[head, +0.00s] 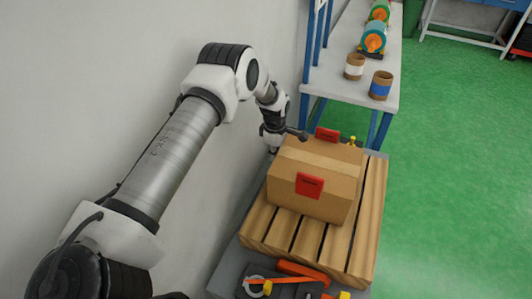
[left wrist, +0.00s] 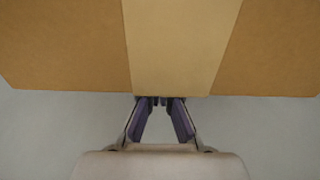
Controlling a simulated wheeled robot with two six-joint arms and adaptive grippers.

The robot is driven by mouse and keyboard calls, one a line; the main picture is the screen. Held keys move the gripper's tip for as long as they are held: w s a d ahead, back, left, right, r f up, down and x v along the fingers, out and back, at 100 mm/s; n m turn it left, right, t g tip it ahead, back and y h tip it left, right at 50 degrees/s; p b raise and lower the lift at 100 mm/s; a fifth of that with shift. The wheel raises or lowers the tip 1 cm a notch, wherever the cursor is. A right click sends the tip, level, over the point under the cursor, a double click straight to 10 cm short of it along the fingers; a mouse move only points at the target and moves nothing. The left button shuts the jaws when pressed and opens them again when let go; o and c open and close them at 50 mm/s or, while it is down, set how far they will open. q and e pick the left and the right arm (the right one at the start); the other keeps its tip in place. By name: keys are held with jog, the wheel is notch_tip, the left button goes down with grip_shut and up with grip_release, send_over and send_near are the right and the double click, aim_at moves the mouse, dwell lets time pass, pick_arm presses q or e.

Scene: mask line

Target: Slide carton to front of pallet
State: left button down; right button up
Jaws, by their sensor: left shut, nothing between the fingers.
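A brown cardboard carton (head: 330,206) with a pale tape strip and red labels sits on a wooden pallet (head: 361,247). It stands toward the pallet's far end, and bare slats show in front of it. My left gripper (head: 274,149) is at the carton's far left side, pointing down, partly hidden by the carton. In the left wrist view my left gripper (left wrist: 160,101) is shut and empty. Its tips meet the edge of the carton (left wrist: 60,45) in the picture, centred on the tape; I cannot tell whether they touch. My right gripper is out of view.
A grey bench (head: 345,78) with blue legs stands beyond the pallet, holding tape rolls (head: 381,86) and orange-and-green machines (head: 373,38). Orange and black tools (head: 303,270) lie before the pallet. A white wall (head: 90,70) is close on the left; green floor (head: 455,180) is clear on the right.

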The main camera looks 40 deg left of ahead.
aim_at(309, 165)
pick_arm(q)
jog(key=shift+w+d, duration=0.1)
jog(key=shift+d, duration=0.1)
jog(key=shift+f, duration=0.1)
jog(key=w+d, duration=0.1)
jog(key=d, duration=0.2)
jog(key=d+b, duration=0.1)
jog(key=d, duration=0.3)
jog(key=w+d, duration=0.1)
jog(key=d, duration=0.2)
jog(key=shift+w+d, duration=0.3)
jog(key=shift+d, duration=0.5)
jog(key=shift+a, duration=0.1)
